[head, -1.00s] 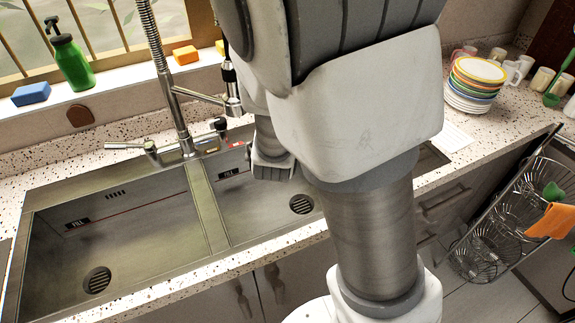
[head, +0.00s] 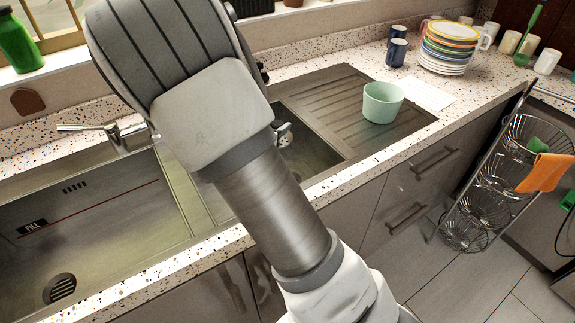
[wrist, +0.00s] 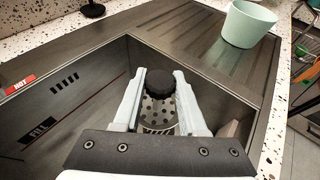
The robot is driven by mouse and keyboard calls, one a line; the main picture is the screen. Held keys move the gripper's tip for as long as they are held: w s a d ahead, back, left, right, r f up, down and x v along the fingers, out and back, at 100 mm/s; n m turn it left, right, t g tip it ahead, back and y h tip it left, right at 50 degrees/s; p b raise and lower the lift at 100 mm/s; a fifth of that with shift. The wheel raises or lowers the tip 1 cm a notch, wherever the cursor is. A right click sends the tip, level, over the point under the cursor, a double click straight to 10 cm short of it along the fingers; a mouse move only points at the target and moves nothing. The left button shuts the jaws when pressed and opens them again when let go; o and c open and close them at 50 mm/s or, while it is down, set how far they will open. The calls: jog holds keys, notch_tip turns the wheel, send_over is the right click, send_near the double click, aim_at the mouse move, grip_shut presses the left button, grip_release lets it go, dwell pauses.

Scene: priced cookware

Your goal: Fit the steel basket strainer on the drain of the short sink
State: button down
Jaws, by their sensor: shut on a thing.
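The steel basket strainer (wrist: 155,112) shows in the wrist view as a perforated metal body with a round black knob (wrist: 160,84) on top. My gripper (wrist: 160,77) is shut on the strainer, with one pale finger on each side. In the wrist view they are over the short sink (wrist: 75,75). In the head view my arm covers much of the short sink (head: 318,150) and hides its drain.
A ribbed drainboard (head: 335,105) with a mint-green bowl (head: 382,103) lies right of the short sink. The longer sink (head: 90,225) with its own drain (head: 60,288) is at left, beside a tap (head: 115,135). Stacked plates (head: 446,50) and mugs stand at the back right.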

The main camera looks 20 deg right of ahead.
jog(key=d+f+m+g+h+b, duration=0.2)
jog(key=f+b, duration=0.4)
jog(key=f, duration=0.5)
jog(key=shift+w+d+m, duration=0.35)
jog(key=shift+d+m, duration=0.05)
jog(key=shift+d, duration=0.2)
jog(key=shift+f, duration=0.2)
jog(key=shift+f+b, duration=2.1)
jog(key=shift+f, duration=0.25)
jog(key=shift+f, duration=0.1)
jog(key=shift+f+b, duration=0.8)
jog(key=shift+f, duration=0.3)
jog(key=shift+f+b, duration=0.15)
jog(key=shift+b, duration=0.3)
